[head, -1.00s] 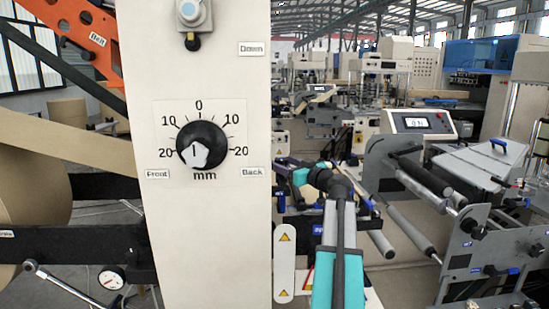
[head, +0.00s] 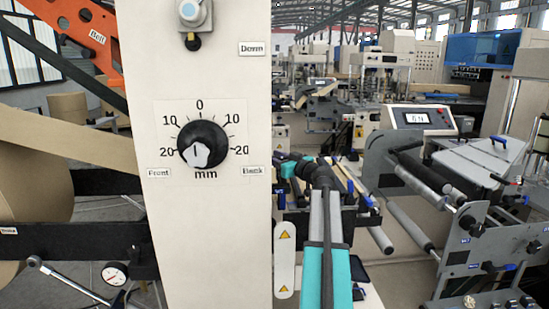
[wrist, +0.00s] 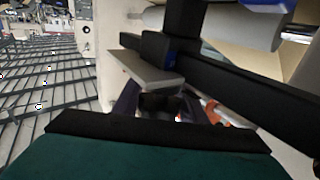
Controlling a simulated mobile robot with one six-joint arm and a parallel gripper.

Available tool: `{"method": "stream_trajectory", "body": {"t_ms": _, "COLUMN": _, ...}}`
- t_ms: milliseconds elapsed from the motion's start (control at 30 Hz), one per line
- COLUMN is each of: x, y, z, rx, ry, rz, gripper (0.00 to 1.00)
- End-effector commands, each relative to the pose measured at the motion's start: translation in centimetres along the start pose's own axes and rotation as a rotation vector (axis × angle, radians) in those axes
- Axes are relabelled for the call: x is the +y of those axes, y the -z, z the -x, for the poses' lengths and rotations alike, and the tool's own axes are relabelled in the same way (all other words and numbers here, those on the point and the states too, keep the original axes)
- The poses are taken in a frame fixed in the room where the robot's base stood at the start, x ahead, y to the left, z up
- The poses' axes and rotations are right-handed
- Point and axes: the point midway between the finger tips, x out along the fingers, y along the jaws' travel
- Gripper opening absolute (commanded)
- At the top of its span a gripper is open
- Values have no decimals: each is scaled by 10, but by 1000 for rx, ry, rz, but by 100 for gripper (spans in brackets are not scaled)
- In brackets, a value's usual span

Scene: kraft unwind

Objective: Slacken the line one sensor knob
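No knob in view is labelled as the line one sensor knob. In the head view, a black round knob (head: 202,144) with a white pointer sits on a cream column, over a scale marked in mm. A smaller knob (head: 193,14) with a pale cap is above it, cut by the top edge. My gripper (wrist: 159,99) shows in the wrist view below a grey plate (wrist: 145,70), its dark fingers partly hidden, so its opening is unclear. In the head view my teal and grey arm extends right of the column, apart from both knobs.
A dark bar (wrist: 240,85) crosses the right of the wrist view, close to my gripper. A brown paper roll (head: 35,190) and a dial gauge (head: 114,273) are left of the column. Machines with rollers (head: 405,220) stand at the right.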

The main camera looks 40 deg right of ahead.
Motion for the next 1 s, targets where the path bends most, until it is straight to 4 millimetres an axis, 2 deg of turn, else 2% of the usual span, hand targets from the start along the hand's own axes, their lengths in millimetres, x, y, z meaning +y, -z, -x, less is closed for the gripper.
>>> {"method": "stream_trajectory", "body": {"t_ms": 33, "x": 0, "y": 0, "z": 0, "rx": 0, "ry": 0, "rz": 0, "gripper": 29}}
{"method": "stream_trajectory", "body": {"t_ms": 100, "x": 0, "y": 0, "z": 0, "rx": 0, "ry": 0, "rz": 0, "gripper": 17}}
{"method": "stream_trajectory", "body": {"t_ms": 133, "x": 10, "y": 0, "z": -2, "rx": 0, "ry": -2, "rz": -1, "gripper": 16}}
{"method": "stream_trajectory", "body": {"t_ms": 200, "x": 3, "y": 0, "z": 0, "rx": 0, "ry": -1, "rz": 0, "gripper": 16}}
{"method": "stream_trajectory", "body": {"t_ms": 567, "x": 1, "y": -2, "z": 0, "rx": 1, "ry": 25, "rz": 0, "gripper": 16}}
{"method": "stream_trajectory", "body": {"t_ms": 1000, "x": -3, "y": -4, "z": 0, "rx": 2, "ry": 151, "rz": -1, "gripper": 16}}
